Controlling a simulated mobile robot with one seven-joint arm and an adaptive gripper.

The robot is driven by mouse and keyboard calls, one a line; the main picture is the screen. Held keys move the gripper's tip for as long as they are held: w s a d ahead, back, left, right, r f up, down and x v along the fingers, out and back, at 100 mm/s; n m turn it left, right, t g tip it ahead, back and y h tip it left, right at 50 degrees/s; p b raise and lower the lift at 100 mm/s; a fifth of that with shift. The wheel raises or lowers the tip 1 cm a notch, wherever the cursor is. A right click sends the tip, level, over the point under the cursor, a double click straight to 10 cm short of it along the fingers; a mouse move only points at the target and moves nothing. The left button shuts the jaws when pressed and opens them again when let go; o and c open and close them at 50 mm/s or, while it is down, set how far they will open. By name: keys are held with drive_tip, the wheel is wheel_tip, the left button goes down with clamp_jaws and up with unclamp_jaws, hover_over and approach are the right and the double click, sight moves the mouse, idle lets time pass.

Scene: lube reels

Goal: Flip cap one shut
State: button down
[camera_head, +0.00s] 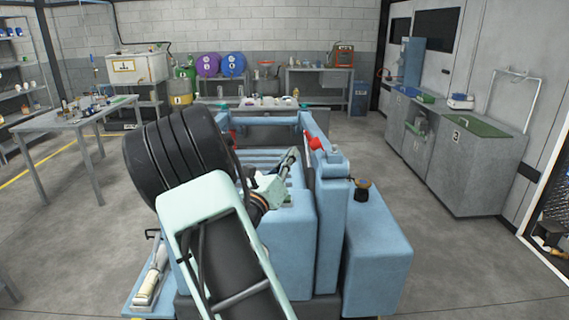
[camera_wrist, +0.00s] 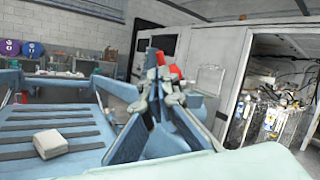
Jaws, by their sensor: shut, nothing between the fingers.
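I cannot make out which thing is cap one, or whether any cap stands open or shut. My gripper (camera_head: 293,156) is shut and empty above the blue slatted deck in the head view. In the wrist view the fingers of my gripper (camera_wrist: 157,70) are together, with nothing between them. A red part (camera_head: 315,143) sits on the blue frame just right of the fingertips. A red part (camera_wrist: 174,72) also shows behind the fingers in the wrist view; contact cannot be told.
A white tank (camera_head: 137,67), a purple drum (camera_head: 208,65) and a blue drum (camera_head: 232,65) stand at the back wall. A cluttered table (camera_head: 75,119) is at left. Grey cabinets (camera_head: 455,150) line the right. Open floor lies between.

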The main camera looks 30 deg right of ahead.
sight(307, 135)
drive_tip(key=p+x, duration=0.1)
drive_tip(key=x, duration=0.6)
drive_tip(key=shift+r, duration=0.15)
drive_tip(key=shift+s+d+r+m, duration=0.1)
drive_tip(key=shift+s+m, duration=0.05)
drive_tip(key=shift+m, duration=0.15)
drive_tip(key=shift+g, duration=0.4)
